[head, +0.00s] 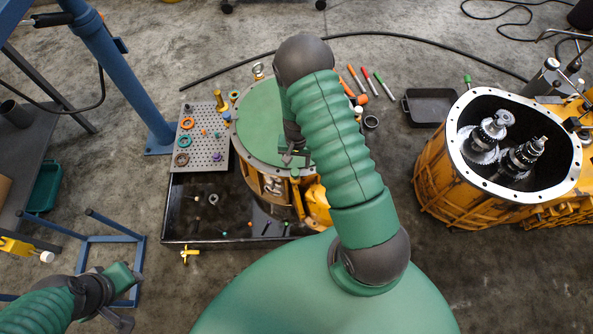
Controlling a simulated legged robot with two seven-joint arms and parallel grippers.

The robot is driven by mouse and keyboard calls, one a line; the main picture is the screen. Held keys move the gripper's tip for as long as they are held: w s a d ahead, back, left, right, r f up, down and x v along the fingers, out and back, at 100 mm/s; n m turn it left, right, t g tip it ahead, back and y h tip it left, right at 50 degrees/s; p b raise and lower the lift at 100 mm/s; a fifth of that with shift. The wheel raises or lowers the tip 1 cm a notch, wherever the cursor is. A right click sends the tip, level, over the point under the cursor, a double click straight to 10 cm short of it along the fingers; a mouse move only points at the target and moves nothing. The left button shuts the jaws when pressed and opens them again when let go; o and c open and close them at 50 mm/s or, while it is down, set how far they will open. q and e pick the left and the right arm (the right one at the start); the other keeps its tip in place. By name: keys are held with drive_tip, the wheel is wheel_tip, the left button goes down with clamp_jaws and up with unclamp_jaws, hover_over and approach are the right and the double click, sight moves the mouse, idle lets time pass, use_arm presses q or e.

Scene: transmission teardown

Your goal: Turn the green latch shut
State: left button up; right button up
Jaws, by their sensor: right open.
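A small green latch (295,172) appears at the front rim of the orange round housing (258,182), which has a green disc-shaped top (258,118). My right gripper (290,159) points down over this rim, close to the latch, with its jaws open. I cannot tell whether they touch the latch, and my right arm hides the area to the right. The latch is too small to read its angle. My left gripper (125,297) is at the lower left, far from the housing; its jaws are unclear.
The housing stands in a black tray (185,235) beside a grey perforated board (208,155) with coloured rings. An open orange gearbox case (440,180) stands at the right. A black bin (430,108) and several coloured pens lie behind. A blue stand (110,65) rises at the left.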

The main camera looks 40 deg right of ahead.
sight(295, 172)
drive_tip(key=f, duration=0.1)
drive_tip(key=a+f, duration=0.1)
drive_tip(key=f, duration=0.1)
drive_tip(key=f+b, duration=0.1)
drive_tip(key=f, duration=0.1)
drive_tip(key=shift+a, duration=0.25)
drive_tip(key=shift+d+f, duration=0.25)
drive_tip(key=shift+d, duration=0.25)
drive_tip(key=shift+c, duration=0.7)
drive_tip(key=shift+a+r, duration=0.1)
drive_tip(key=shift+a, duration=0.2)
clamp_jaws()
use_arm(q)
drive_tip(key=shift+a+f, duration=0.6)
drive_tip(key=shift+f, duration=0.25)
